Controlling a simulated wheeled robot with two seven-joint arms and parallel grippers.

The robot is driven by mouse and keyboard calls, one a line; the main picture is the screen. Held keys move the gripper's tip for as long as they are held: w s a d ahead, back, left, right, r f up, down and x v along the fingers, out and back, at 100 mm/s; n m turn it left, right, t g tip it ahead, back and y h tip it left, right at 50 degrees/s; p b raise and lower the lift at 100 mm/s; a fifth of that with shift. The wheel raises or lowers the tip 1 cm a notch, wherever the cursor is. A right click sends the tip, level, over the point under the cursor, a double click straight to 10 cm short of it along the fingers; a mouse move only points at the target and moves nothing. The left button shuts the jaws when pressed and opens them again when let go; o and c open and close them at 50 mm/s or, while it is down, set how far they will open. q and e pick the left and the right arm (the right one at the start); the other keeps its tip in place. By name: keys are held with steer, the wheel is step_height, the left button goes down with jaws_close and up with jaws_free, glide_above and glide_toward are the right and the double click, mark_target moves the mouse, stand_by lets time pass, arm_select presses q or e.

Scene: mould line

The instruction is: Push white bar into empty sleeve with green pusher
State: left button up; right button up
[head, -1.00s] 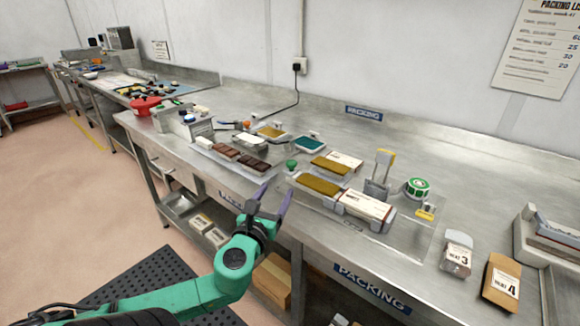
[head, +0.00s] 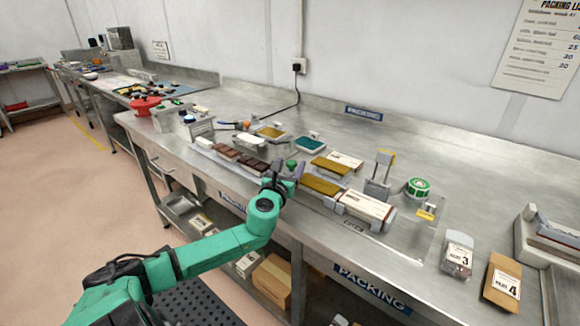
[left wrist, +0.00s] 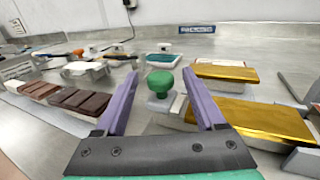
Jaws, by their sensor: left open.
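The green pusher has a round knob (head: 291,164) on a pale base. In the left wrist view its knob (left wrist: 160,80) shows upright between my open left fingers, and I see no finger touching it. My left gripper (head: 287,173) is open and empty at the bench's front edge; it also shows in the left wrist view (left wrist: 158,95). Two gold-topped slabs with pale sides, the front one (head: 320,186) and the rear one (head: 330,166), lie left of two white printed sleeves, front (head: 364,205) and rear (head: 346,160). The sleeves' insides are hidden. A small white block (head: 204,142) sits left of brown bars.
Brown chocolate bars (left wrist: 85,103) lie left of my gripper. Grey holders flank the front sleeve. A yellow-topped upright (head: 384,164) and a green tape roll (head: 417,187) stand to the right. The bench's back right is mostly clear.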

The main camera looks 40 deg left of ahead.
arm_select(q)
jaws_close()
stand_by(1.3)
